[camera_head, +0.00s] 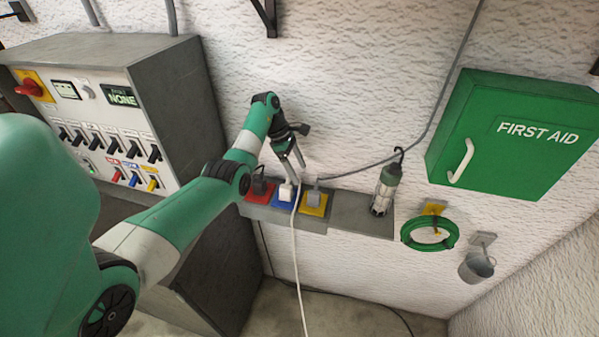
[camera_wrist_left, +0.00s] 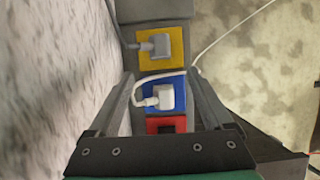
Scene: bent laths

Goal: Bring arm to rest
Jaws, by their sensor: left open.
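My left arm comes in from the left in the head view, and its gripper (camera_head: 291,164) points down at the socket strip on the wall. The fingers are apart on either side of the white plug (camera_head: 286,192), which sits in the blue socket. In the left wrist view the open gripper (camera_wrist_left: 165,90) frames the white plug (camera_wrist_left: 160,97) on the blue socket (camera_wrist_left: 177,81). I cannot tell whether a finger touches the plug. My right gripper is not in view.
A white cable (camera_head: 297,262) hangs down. A lamp (camera_head: 385,190) stands on the ledge. A control cabinet (camera_head: 170,95) is left, a first aid box (camera_head: 500,165) right.

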